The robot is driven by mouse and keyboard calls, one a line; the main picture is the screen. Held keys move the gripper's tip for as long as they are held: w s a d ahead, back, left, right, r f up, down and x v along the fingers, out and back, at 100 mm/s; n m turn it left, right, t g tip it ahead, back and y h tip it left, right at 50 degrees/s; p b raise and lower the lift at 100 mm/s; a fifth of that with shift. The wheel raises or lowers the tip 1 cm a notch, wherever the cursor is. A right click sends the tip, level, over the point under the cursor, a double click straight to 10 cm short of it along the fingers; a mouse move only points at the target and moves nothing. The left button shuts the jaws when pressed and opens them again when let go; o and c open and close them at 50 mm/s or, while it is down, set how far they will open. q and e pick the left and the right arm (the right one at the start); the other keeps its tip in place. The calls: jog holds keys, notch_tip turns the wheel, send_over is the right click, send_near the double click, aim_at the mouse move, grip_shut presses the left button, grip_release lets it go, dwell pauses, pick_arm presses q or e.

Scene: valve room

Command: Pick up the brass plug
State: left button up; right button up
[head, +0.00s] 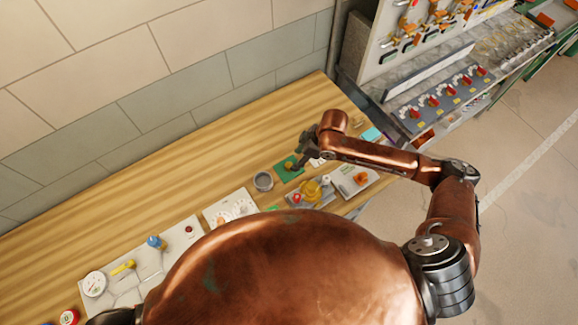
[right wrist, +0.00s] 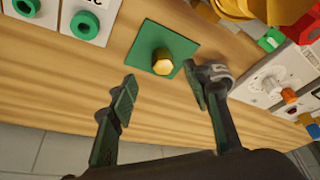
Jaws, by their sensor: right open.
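The brass plug (right wrist: 163,63) is a small golden six-sided piece on a green square mat (right wrist: 148,40) on the wooden bench. In the head view the mat (head: 284,173) lies partly behind my right gripper, and the plug (head: 288,166) shows as a tiny golden spot. My right gripper (right wrist: 160,82) is open and empty. In the right wrist view its two fingertips spread to either side of the plug's near end, with the plug between and slightly beyond them. It also shows from above in the head view (head: 300,160). My left gripper is not seen.
A grey round container (head: 263,181) stands left of the mat. A yellow and red valve piece (head: 311,190) and white panels are close by. Two white blocks with green rings (right wrist: 86,25) sit beside the mat. Bare wood (head: 200,150) lies toward the wall.

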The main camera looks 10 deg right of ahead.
aim_at(291, 165)
jog(key=x, duration=0.6)
jog(key=shift+s+a+f+p, duration=0.15)
jog(key=shift+a+f+p, duration=0.05)
jog(key=shift+f+p, duration=0.15)
jog(key=shift+r, duration=0.1)
jog(key=shift+c, duration=0.5)
grip_shut()
